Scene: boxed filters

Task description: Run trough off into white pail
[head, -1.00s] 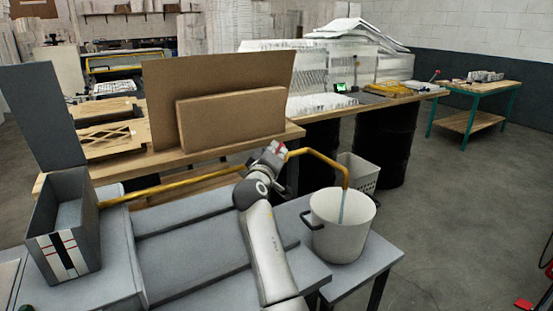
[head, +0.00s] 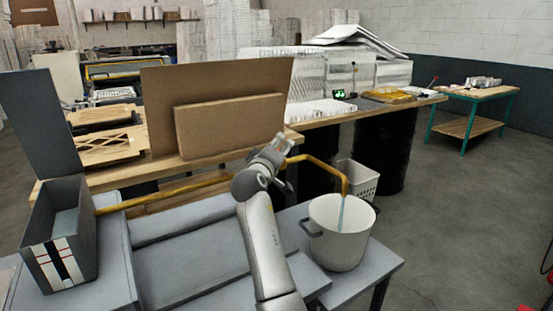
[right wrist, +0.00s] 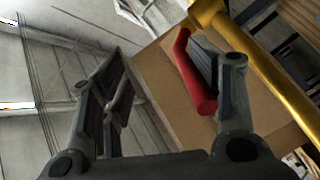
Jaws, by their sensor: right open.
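The grey trough (head: 82,264) stands at the left with some pale liquid (head: 66,222) inside. A brass pipe (head: 180,190) runs from it to the right and bends down over the white pail (head: 338,246). A thin bluish stream (head: 341,213) falls from the pipe's end into the pail. My right gripper (head: 281,143) is at the pipe's middle stretch. In the right wrist view a red lever (right wrist: 193,80) lies beside the right finger, on its inner side, near the pipe (right wrist: 262,72). The fingers are apart; whether they touch the lever I cannot tell. My left gripper is not in view.
The pail stands on a low grey table (head: 380,257). Brown boards (head: 230,130) stand upright on the wooden bench behind the pipe. A white basket (head: 362,180) and black drums (head: 382,150) stand behind the pail. The floor at the right is open.

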